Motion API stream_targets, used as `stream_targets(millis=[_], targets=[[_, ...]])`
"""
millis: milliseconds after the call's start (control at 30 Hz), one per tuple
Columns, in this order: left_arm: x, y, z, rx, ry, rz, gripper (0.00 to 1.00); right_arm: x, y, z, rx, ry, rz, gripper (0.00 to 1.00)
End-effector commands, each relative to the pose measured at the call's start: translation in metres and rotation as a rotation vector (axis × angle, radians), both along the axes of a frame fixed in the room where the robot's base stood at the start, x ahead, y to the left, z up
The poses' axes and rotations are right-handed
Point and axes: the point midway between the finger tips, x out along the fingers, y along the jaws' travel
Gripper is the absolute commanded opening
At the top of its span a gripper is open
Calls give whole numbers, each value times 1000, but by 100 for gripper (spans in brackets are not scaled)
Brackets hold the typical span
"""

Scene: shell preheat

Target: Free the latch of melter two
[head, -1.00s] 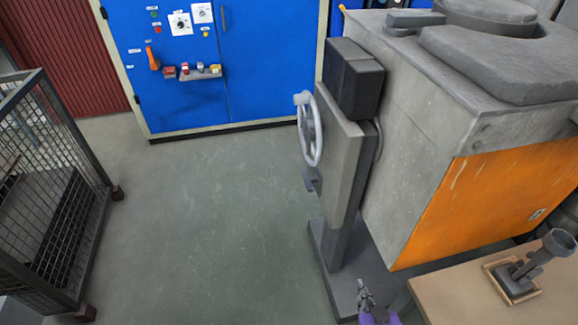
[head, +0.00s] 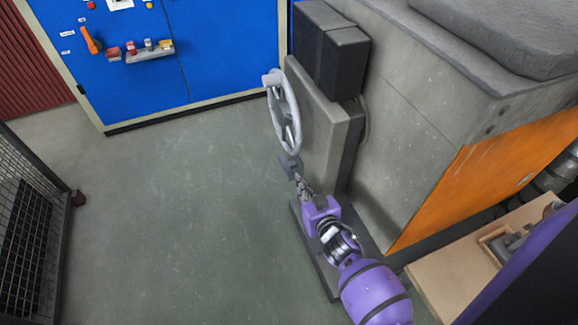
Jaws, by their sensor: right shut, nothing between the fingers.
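The melter (head: 405,130) is a large grey box with an orange lower panel, at the right. On its left side is a grey upright plate (head: 318,125) with a light grey handwheel (head: 283,112) on its face. Below the wheel a small dark grey block (head: 287,164), which looks like the latch, sticks out from the plate. My right gripper (head: 297,179) is shut and empty, just below this block. Its tip overlaps the block's lower edge in the picture; I cannot tell whether they touch. My left gripper is not in view.
A blue control cabinet (head: 215,55) with buttons and a small shelf stands at the back. A mesh cage (head: 40,225) is at the left. A wooden bench (head: 445,270) is at the lower right. The green-grey floor (head: 180,220) between is clear.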

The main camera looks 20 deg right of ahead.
Motion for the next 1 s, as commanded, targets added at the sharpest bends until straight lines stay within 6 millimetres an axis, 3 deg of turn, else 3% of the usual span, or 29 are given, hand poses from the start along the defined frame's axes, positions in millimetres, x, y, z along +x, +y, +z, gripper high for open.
stream_targets(millis=[167,700,1000], targets=[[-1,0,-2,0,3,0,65,8,1,-1,0,-1,0,0],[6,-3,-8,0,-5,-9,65,88,4,-24,0,1,1,0],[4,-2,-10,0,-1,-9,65,97,4,-24,1,0,0,0]])
